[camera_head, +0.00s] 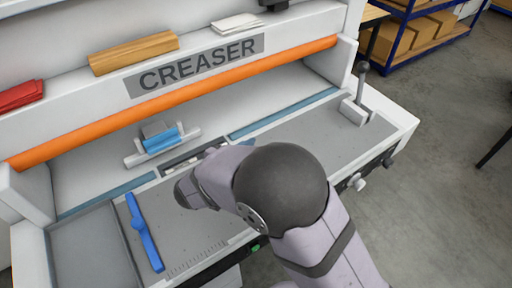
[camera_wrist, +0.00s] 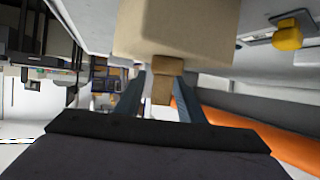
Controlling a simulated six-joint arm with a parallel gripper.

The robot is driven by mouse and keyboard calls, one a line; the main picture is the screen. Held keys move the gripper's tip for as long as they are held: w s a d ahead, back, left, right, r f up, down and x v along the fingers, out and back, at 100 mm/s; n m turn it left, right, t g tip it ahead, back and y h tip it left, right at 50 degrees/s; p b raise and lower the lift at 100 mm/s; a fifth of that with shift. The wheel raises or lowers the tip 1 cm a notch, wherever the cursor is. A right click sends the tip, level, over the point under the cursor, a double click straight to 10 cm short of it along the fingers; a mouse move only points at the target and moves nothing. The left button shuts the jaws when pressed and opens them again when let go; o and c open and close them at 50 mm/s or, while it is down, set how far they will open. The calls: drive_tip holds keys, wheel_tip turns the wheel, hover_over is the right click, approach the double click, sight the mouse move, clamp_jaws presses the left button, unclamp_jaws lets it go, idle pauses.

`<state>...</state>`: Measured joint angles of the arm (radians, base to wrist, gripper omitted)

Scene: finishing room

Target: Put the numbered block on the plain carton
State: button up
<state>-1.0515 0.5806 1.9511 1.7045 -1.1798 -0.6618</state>
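In the wrist view a plain tan box-shaped thing (camera_wrist: 175,28), which looks like the carton, fills the top middle of the picture. A small brown piece (camera_wrist: 162,86) shows below its edge, between the two grey fingers of my gripper (camera_wrist: 161,84). The fingertips flank this piece, but I cannot tell whether they touch it. I see no number on it and cannot tell whether it is the numbered block or part of the tan thing. In the head view my own arm hides the fingertips and whatever is near them.
The creaser has an orange bar (camera_head: 180,102) along its front and a grey bed (camera_head: 285,140). A blue-and-grey clamp (camera_head: 160,139), a blue bar tool (camera_head: 144,232) and a lever (camera_head: 361,85) stand around the bed. A wooden block (camera_head: 133,53) lies on the top ledge.

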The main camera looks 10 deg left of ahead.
drive_tip(key=shift+r, duration=0.1)
drive_tip(key=b+v, duration=0.2)
drive_tip(key=v, duration=1)
idle(0.4)
